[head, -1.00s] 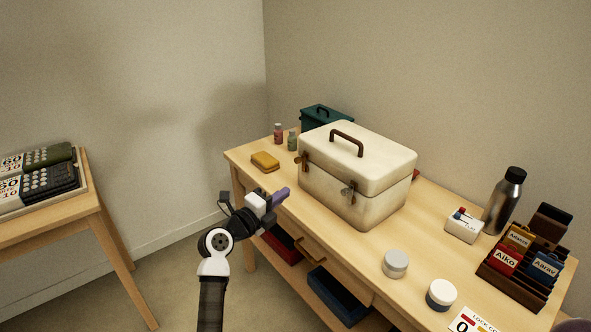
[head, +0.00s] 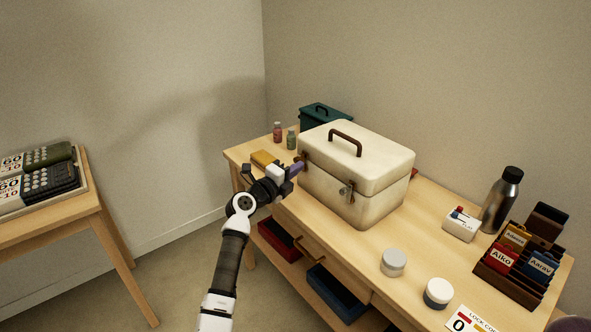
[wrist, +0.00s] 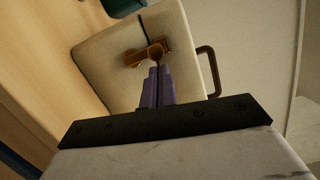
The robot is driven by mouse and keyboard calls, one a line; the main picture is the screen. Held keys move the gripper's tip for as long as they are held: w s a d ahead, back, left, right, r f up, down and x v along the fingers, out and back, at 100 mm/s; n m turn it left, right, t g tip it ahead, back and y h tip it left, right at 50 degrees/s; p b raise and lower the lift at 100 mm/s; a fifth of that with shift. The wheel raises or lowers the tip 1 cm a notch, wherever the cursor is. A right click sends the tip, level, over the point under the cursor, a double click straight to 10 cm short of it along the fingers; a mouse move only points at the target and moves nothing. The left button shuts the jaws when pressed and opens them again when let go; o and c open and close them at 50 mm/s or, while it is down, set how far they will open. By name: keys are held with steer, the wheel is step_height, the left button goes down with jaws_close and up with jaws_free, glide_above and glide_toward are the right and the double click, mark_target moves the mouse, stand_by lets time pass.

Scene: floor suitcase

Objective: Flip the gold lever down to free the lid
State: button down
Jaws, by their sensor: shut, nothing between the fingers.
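The cream case (head: 345,200) stands on the wooden table with its lid shut and a brown handle (head: 345,142) on top. The gold lever (wrist: 146,54) is on the case's left side, across the dark seam between lid and body, in the wrist view. In the head view my gripper hides most of it. My gripper (wrist: 157,72) has purple fingers, closed together and empty. Its tips are right at the lever's near end; I cannot tell if they touch. In the head view my gripper (head: 300,165) is at the case's left side.
A yellow block (head: 264,158), two small bottles (head: 291,140) and a teal box (head: 327,116) are near the case on the left and behind. Jars (head: 393,262), a steel flask (head: 501,200) and a tag rack (head: 508,285) are on the right.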

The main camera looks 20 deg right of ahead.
steer(key=shift+r, duration=0.1)
stand_by(0.3)
steer(key=shift+n+p, duration=0.4)
steer(key=shift+p, duration=0.45)
